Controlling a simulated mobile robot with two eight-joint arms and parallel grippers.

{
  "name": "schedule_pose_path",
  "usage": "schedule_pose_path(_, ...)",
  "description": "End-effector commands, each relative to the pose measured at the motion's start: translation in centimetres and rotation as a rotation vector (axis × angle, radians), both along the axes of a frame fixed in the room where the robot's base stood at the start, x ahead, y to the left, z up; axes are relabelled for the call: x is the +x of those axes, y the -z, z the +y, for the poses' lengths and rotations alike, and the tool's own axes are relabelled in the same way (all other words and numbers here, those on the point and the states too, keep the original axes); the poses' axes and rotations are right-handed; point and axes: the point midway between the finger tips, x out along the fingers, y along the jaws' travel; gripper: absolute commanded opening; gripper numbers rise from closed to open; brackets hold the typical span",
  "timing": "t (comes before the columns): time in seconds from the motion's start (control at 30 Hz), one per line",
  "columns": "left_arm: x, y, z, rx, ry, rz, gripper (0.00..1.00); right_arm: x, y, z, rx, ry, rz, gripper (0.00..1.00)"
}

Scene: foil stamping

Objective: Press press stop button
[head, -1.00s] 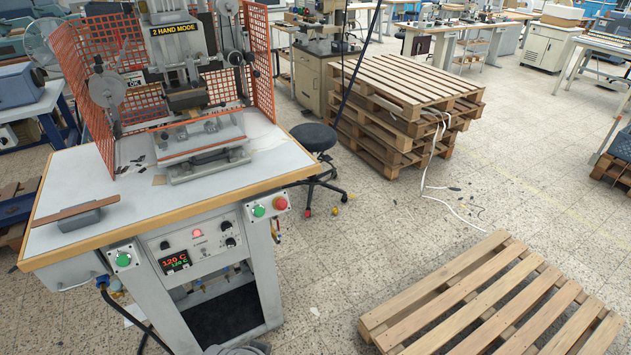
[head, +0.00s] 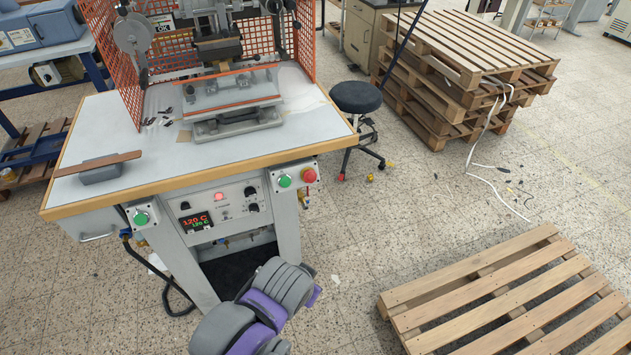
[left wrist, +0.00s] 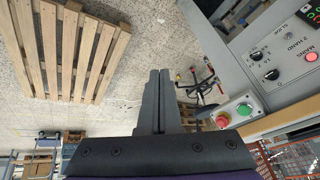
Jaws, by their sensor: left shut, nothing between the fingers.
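The red press stop button (head: 309,175) sits on a small light box at the right front corner of the press table, beside a green button (head: 284,181). In the left wrist view the red button (left wrist: 222,120) and the green button (left wrist: 245,109) lie to the right of my left gripper (left wrist: 161,72). The left gripper is shut and empty, with its fingers together and apart from the red button. A grey and purple arm part of mine shows at the bottom of the head view. My right gripper is not in view.
The press table (head: 88,121) holds the foil press (head: 235,105) and a grey block with a wooden strip. A control panel (head: 219,205) and another green button (head: 141,218) are on its front. A stool (head: 356,97) and pallets (head: 480,290) stand right, with open floor between.

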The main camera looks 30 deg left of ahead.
Motion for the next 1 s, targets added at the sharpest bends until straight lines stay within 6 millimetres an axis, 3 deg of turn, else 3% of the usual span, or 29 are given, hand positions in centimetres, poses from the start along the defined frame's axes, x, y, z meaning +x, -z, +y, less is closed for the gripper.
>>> schedule_pose_path(0.23, 9.0, -2.3, 3.7, 0.518, 0.188, 0.048, 0.0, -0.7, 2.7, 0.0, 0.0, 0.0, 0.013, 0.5)
schedule_pose_path(0.4, 15.3, -4.9, 3.9, 0.833, 0.265, 0.033, 0.0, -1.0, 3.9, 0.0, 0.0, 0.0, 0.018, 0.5)
schedule_pose_path(0.5, 17.6, -6.0, 3.5, 0.95, 0.286, 0.019, 0.0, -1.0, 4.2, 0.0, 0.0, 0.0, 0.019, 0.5)
schedule_pose_path(0.63, 18.9, -6.8, 3.2, 1.02, 0.295, 0.01, 0.0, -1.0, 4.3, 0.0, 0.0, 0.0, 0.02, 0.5)
schedule_pose_path(1.0, 19.0, -6.9, 3.4, 1.027, 0.294, 0.009, 0.0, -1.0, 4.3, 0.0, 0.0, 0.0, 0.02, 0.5)
